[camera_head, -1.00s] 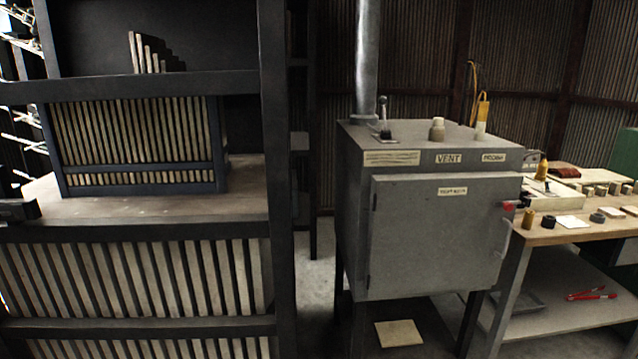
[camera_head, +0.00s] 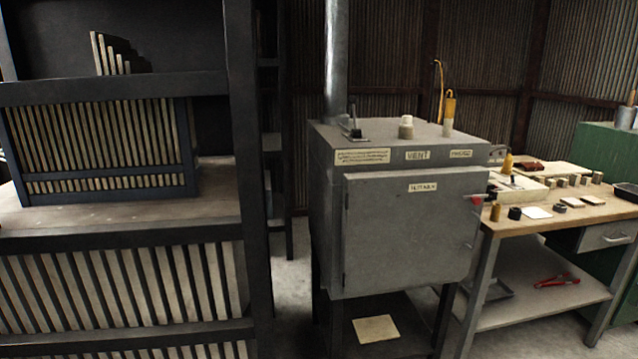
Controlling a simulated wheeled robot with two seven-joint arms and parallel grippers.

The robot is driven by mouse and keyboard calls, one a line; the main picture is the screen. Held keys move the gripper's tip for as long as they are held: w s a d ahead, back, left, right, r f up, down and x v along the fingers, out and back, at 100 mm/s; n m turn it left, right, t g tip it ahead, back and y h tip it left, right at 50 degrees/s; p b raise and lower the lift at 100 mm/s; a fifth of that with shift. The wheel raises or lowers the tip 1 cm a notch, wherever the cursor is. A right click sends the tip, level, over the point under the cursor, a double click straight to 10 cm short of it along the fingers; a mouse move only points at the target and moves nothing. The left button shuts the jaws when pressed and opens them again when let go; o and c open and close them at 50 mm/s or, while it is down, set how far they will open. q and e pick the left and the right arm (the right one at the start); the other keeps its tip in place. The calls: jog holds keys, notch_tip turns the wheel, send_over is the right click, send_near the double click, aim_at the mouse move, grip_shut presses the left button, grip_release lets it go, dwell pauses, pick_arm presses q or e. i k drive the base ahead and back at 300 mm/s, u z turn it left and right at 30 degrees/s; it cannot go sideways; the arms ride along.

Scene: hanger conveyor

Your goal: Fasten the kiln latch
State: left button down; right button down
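The grey kiln (camera_head: 330,215) stands on dark legs near the middle of the view. Its flat front door (camera_head: 410,235) lies against the front or very close to it; I cannot tell whether it is fully closed. A small red-tipped latch handle (camera_head: 477,199) sticks out at the door's upper right edge. The latch's exact position is too small to tell. Neither of my grippers is in view.
A wooden workbench (camera_head: 560,208) with small blocks and tiles stands close to the kiln's right. Red tongs (camera_head: 556,281) lie on its lower shelf. A dark rack (camera_head: 245,150) stands at the left. Bare floor shows between rack and kiln.

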aim_at(477, 199)
jog(key=z, duration=1.05)
jog(key=i, duration=1.15)
jog(key=u, duration=1.05)
